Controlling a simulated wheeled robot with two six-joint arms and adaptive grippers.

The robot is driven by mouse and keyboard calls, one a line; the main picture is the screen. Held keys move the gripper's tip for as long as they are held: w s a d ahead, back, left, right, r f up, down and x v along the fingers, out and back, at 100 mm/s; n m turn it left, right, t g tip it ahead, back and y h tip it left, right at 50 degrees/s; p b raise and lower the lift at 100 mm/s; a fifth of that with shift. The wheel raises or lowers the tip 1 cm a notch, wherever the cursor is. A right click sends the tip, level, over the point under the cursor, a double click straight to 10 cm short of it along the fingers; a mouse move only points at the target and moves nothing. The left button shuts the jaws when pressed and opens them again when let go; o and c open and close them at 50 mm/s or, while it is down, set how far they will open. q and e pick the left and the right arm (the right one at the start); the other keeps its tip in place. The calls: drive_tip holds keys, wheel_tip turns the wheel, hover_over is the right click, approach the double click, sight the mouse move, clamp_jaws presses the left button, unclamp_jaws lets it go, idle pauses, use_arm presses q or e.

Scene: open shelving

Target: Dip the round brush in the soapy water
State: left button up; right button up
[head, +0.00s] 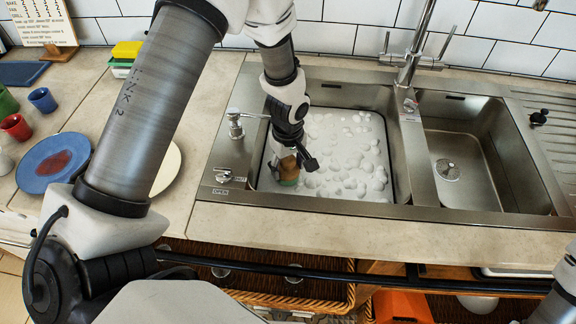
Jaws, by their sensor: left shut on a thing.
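The soapy water (350,150) fills the left basin of the steel sink, with several clumps of white foam on it. My left gripper (293,158) reaches down over the left part of this basin and is shut on the round brush (288,172). The brush shows as a small brown, wood-coloured piece with a greenish lower edge, partly covered by the fingers. Its lower end is at or just above the water; I cannot tell whether it touches. My right gripper is out of view; only part of my right arm shows at the lower right corner.
The right basin (485,165) is empty apart from its drain. The faucet (408,68) rises behind the divider. A blue plate (52,163) with a red stain, cups and a yellow-green sponge (126,52) are on the left counter. Wicker baskets (300,290) sit below.

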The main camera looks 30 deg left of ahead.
use_arm(q)
wheel_tip(320, 180, up, 15)
drive_tip(key=p, duration=1.1)
drive_tip(key=shift+r+p, duration=0.2)
drive_tip(key=shift+p, duration=0.1)
